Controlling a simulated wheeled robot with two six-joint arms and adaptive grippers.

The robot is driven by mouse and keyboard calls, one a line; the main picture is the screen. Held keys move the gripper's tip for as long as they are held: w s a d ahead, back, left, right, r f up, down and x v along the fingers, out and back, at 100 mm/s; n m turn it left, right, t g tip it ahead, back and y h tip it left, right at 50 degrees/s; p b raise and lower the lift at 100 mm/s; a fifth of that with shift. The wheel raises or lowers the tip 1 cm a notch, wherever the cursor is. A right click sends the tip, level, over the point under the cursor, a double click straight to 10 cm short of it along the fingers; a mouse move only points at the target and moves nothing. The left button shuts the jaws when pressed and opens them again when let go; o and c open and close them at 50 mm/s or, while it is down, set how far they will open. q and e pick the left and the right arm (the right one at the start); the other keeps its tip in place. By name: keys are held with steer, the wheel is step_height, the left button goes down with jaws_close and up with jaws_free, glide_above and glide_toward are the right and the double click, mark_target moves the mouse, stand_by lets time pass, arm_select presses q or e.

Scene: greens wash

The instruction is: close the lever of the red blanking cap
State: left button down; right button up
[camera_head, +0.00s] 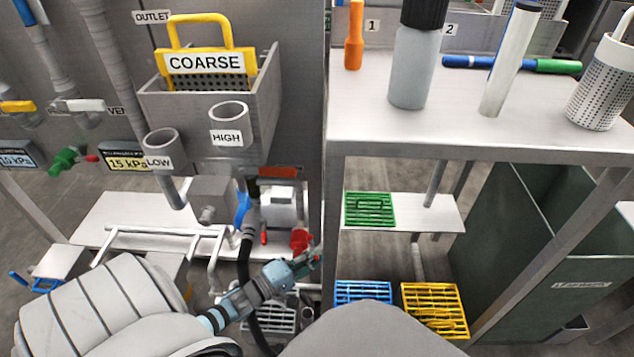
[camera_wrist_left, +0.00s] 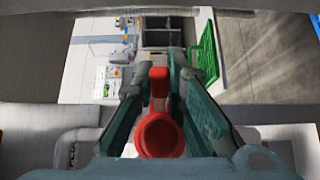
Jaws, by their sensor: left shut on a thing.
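The red blanking cap (camera_head: 300,240) shows low in the middle of the head view, at the tip of my left gripper (camera_head: 312,259). In the left wrist view the red cap (camera_wrist_left: 160,136) has a round end close to the camera. A red upright part like a lever (camera_wrist_left: 159,84) rises from it between the fingers. My left gripper (camera_wrist_left: 167,72) is shut on this red piece, one finger on each side. The lever's exact angle, and whether the fingers press the lever or the cap body, cannot be told. My right gripper is not in view.
A grey tank with a yellow COARSE basket (camera_head: 206,64) stands above left. A dark hose (camera_head: 244,262) passes close to my left wrist.

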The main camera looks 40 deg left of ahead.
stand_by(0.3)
arm_select(q)
steer(key=c, duration=1.6)
jaws_free()
steer(key=v, duration=1.2)
